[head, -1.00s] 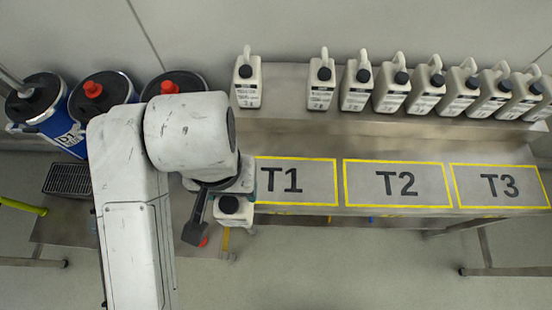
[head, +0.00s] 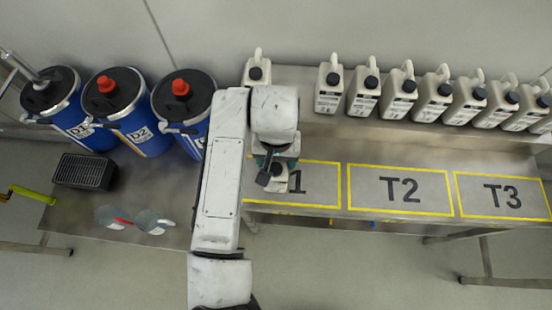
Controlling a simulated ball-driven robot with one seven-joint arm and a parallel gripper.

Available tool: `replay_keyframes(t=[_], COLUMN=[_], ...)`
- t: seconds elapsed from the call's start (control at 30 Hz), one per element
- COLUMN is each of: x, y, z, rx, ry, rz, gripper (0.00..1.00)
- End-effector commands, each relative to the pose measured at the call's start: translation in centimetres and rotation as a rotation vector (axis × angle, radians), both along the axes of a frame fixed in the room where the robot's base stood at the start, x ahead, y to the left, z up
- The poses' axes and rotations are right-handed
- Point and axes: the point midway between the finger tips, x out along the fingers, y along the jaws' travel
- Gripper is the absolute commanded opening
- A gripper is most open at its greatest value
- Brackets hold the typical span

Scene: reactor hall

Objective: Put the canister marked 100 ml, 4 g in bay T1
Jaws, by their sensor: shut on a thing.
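My gripper (head: 272,178) hangs over the left part of bay T1 (head: 325,190) and is shut on a white canister (head: 279,187). My arm and gripper cover most of this canister, so its label cannot be read. Bay T1 is a yellow-outlined rectangle on the metal bench, and its left side and the "T" are hidden behind my arm and gripper. I cannot tell whether the canister touches the bench or is held above it.
Several similar white canisters (head: 402,92) stand on the raised shelf behind, one (head: 256,70) apart at left. Bays T2 (head: 400,190) and T3 (head: 503,195) are empty.

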Motion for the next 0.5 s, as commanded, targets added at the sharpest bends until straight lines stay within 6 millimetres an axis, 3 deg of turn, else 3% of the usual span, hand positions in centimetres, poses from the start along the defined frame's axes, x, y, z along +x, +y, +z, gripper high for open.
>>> replay_keyframes(t=[0.13,0.5], x=[0.0,0.0], y=[0.1,0.1], z=[-1.3,-1.7], rx=[0.000,0.000], ry=[-0.002,-0.002], rz=[0.001,0.000], gripper=[0.00,0.00])
